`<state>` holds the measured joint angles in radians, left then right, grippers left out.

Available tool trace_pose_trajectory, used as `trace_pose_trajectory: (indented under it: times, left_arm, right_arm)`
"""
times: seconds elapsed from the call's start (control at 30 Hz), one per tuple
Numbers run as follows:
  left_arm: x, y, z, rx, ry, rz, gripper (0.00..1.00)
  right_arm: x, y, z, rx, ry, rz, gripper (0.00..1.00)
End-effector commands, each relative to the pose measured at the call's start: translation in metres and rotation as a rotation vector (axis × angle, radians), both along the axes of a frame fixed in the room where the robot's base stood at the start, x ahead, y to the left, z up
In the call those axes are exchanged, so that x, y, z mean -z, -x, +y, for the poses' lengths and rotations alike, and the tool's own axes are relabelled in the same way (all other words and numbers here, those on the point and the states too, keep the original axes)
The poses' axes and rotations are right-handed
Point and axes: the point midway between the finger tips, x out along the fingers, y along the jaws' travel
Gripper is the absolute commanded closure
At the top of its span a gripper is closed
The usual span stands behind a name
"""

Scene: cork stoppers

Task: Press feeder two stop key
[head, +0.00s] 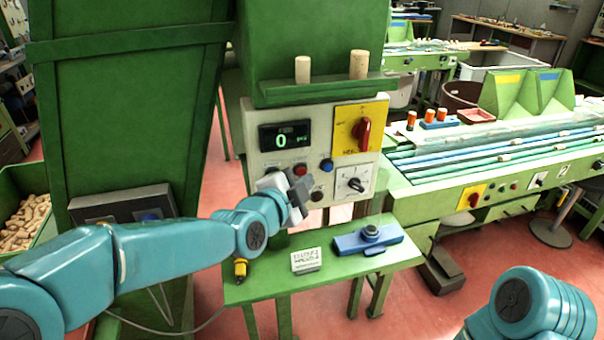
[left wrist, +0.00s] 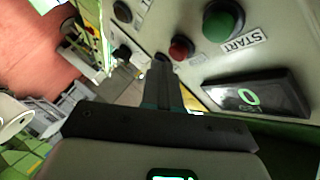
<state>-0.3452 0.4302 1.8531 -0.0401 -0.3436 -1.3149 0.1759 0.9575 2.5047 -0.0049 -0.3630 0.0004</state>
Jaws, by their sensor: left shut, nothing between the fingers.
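The grey control panel (head: 310,150) carries a display reading 0 (head: 286,137), a red button (head: 300,169) and a blue button (head: 326,165). In the left wrist view the red button (left wrist: 181,47) sits beside a green button (left wrist: 223,20) labelled START. I cannot read a label marking the red button as stop, nor a feeder number. My left gripper (head: 299,200) is shut and empty in front of the panel, partly covering the buttons. Its fingertips (left wrist: 161,62) appear close to the red button; I cannot tell whether they touch. My right gripper is out of view.
A yellow plate with a red rotary switch (head: 364,132) and a dial (head: 355,184) are on the panel's right. Corks stand on the shelf (head: 325,91) above. Below, a green table (head: 270,287) holds a blue device (head: 368,240), a sign (head: 306,260) and a yellow-black object (head: 240,270).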

Motion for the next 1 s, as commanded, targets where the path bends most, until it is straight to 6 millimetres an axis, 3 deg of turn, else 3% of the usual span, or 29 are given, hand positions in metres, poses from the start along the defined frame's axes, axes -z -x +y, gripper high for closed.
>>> trace_pose_trajectory:
  times: [0.4,0.8,1.0]
  left_arm:
    - [0.000,0.006,-0.002,0.002,-0.001,0.000,1.00]
    - [-0.001,0.043,-0.015,0.003,-0.001,0.000,1.00]
    - [0.000,0.051,-0.017,0.001,-0.001,0.000,1.00]
  right_arm:
    - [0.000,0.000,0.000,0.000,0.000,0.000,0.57]
    - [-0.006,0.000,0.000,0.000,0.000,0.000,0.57]
    - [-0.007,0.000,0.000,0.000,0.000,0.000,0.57]
